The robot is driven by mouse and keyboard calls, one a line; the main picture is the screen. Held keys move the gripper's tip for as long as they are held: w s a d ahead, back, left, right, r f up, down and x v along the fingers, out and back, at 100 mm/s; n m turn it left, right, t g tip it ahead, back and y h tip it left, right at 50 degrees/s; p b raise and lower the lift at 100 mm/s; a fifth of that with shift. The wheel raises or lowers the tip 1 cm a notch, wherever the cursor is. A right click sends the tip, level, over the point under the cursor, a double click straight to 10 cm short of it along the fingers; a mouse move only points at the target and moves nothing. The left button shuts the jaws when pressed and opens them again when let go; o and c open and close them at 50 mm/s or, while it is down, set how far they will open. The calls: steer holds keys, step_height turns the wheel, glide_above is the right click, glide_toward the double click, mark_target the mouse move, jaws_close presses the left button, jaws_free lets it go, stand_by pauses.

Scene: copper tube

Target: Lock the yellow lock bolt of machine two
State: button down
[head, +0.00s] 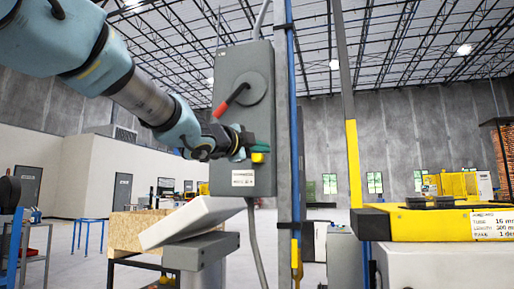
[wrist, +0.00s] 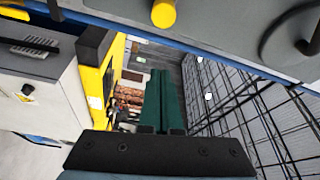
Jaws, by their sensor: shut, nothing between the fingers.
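The yellow lock bolt (head: 258,158) shows on the lower front of a grey switch box (head: 232,70), just above its white label. My gripper (head: 264,149) is in front of the box, close above the bolt in the head view and partly covering the box. Its green fingers (wrist: 161,82) are shut together and empty. In the wrist view they are apart from the bolt, which is beyond their tips in the picture. Actual contact is not visible.
A red-handled lever (head: 231,100) is on the box above my gripper. A grey post with a blue pipe (head: 293,120) stands right of the box. A tilted grey panel (head: 190,222) is below. A yellow machine (head: 430,225) stands at right.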

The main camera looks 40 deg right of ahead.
mark_target(257, 158)
steer(key=w+d+p, duration=0.2)
steer(key=w+d, duration=0.2)
steer(key=w, duration=0.1)
steer(key=shift+f, duration=0.25)
steer(key=w+a, duration=0.1)
steer(key=w+a+p, duration=0.1)
steer(key=w, duration=0.1)
steer(key=shift+w+a+p, duration=0.1)
steer(key=shift+w+p, duration=0.1)
steer(key=shift+p, duration=0.1)
stand_by(0.4)
